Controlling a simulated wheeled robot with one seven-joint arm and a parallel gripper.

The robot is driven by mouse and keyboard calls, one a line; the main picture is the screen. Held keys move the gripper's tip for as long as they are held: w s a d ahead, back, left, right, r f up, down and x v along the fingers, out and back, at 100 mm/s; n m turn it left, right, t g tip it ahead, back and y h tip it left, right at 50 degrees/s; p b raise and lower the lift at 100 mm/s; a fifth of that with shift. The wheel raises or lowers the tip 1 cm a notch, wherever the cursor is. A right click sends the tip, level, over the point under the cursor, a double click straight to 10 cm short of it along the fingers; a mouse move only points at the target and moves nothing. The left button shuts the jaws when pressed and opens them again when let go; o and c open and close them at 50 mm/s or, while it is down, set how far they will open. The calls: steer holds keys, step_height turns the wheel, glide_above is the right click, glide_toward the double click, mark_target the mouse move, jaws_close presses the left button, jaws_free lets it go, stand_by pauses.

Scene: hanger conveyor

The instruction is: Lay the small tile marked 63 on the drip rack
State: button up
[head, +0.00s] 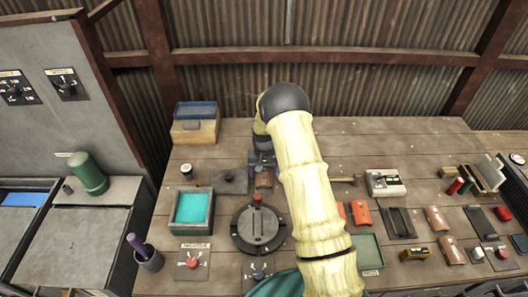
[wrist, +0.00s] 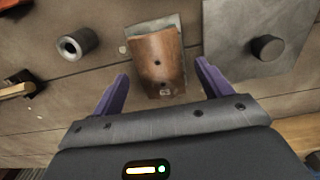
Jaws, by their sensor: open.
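A small brown curved tile (wrist: 157,58) lies on a thin grey plate (wrist: 190,30) in the wrist view. I cannot tell for certain which thing is the drip rack; a slatted rack (head: 488,176) stands at the far right.
A square plate with a knob (head: 230,181) lies left of the tile, and a round dark turntable (head: 258,240) is in front of it. A tray of turquoise liquid (head: 192,228) stands further left. Orange tiles (head: 360,212) and brown tiles (head: 437,219) lie to the right.

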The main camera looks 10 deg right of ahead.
mark_target(264, 176)
step_height(264, 176, up, 16)
steer(key=b, duration=0.4)
steer(key=shift+f, duration=0.15)
stand_by(0.6)
steer(key=s+r+n+t, duration=0.2)
steer(key=s+r, duration=0.1)
steer(key=s, duration=2.4)
steer(key=shift+t, duration=0.3)
